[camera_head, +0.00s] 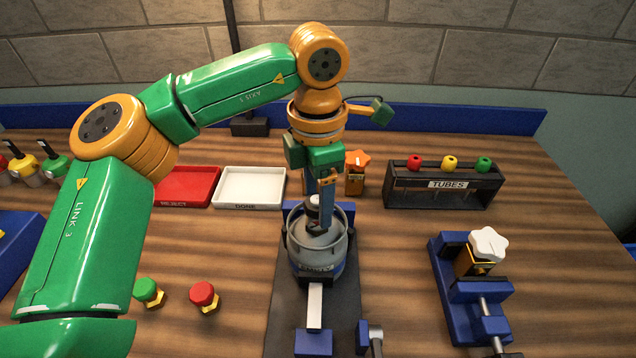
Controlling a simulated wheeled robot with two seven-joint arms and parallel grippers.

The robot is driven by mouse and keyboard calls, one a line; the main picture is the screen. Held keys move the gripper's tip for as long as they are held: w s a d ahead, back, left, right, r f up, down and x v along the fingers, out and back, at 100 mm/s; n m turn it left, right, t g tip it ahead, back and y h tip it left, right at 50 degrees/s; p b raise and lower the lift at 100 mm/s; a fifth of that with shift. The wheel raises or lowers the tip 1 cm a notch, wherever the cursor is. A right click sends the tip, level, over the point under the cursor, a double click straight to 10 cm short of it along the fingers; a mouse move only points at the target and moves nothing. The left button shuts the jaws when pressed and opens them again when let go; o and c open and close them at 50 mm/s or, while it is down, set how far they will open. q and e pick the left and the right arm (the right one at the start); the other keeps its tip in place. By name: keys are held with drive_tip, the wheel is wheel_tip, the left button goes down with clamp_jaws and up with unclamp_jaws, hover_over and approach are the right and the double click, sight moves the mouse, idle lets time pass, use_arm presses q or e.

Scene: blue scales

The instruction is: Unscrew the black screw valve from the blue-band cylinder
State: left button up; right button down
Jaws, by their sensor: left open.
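The blue-band cylinder (298,258) stands upright on a dark mat in the middle of the table. It has a grey ring-shaped collar around its top, and its blue band shows low on its side. The black screw valve (317,228) sits at the top centre of the cylinder, inside the collar, partly hidden by my fingers. My left gripper (320,205) points straight down from above, with its blue fingers open at the valve. I cannot tell whether the fingers touch it. My right gripper is not in view.
Behind the cylinder are a red REJECT tray (186,186) and a white DONE tray (249,187). A TUBES rack (443,188) and a blue vise (455,290) with a white knob stand right. Green (146,290) and red (204,295) knobs lie left.

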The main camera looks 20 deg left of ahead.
use_arm(q)
wheel_tip(320, 180, down, 2)
drive_tip(key=shift+s+a+f, duration=0.1)
drive_tip(key=shift+s+f, duration=0.05)
drive_tip(key=shift+f, duration=0.45)
